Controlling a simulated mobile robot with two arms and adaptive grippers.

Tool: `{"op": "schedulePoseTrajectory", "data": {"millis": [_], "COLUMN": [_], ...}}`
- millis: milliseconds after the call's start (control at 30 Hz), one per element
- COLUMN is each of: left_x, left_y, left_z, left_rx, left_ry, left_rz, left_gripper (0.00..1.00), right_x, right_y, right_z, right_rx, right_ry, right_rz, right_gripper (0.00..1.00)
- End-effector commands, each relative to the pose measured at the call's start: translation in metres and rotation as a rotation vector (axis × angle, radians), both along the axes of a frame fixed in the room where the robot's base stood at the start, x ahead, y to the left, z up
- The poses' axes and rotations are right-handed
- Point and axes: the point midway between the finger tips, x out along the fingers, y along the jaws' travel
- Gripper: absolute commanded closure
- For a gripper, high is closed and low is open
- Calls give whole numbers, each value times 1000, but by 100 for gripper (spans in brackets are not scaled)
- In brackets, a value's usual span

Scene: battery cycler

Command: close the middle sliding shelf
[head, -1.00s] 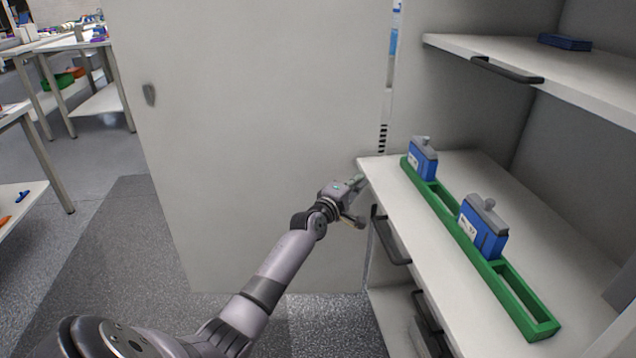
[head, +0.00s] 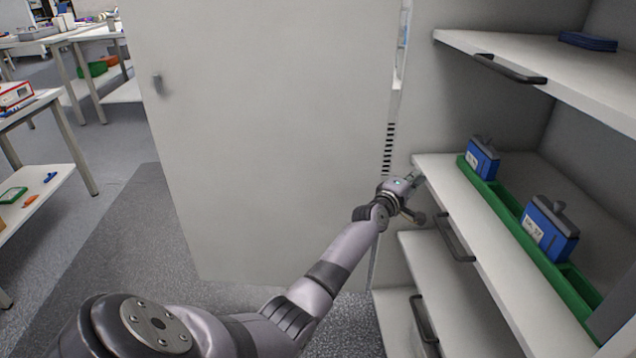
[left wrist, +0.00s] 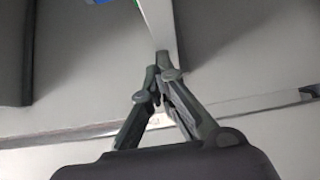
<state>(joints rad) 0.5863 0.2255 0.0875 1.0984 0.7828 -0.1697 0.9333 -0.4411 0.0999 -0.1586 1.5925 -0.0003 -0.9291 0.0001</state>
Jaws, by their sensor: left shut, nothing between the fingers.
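The middle sliding shelf (head: 474,231) is a white board with a black handle (head: 455,240) on its front. It carries a green rack (head: 507,202) holding blue battery blocks (head: 548,230). In the left wrist view the closed fingers (left wrist: 160,78) point at the end of a pale shelf edge (left wrist: 158,25). My right gripper is out of view.
An upper shelf (head: 570,82) with a handle and a dark blue item (head: 588,41) is above. A lower shelf (head: 440,275) sticks out below. The open cabinet door (head: 270,130) stands left of my forearm. Worktables (head: 45,115) are farther left.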

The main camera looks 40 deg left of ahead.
Motion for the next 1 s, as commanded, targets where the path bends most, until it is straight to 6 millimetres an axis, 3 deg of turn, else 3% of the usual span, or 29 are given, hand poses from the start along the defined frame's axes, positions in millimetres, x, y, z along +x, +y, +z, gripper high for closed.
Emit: {"op": "schedulePoseTrajectory", "data": {"millis": [333,667,833,1000], "left_x": [5,4,-6,-31], "left_y": [-4,-6,-8,-8], "left_z": [1,2,1,-1], "left_rx": [-1,-2,-4,-4], "left_ry": [-1,-3,-3,-1], "left_rz": [-1,-3,-6,-2], "left_gripper": [100,100,100,100], "right_x": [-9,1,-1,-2], "right_y": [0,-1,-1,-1], "right_z": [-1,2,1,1], "right_rx": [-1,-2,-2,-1], "right_ry": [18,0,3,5], "right_rz": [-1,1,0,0], "right_gripper": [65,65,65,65]}}
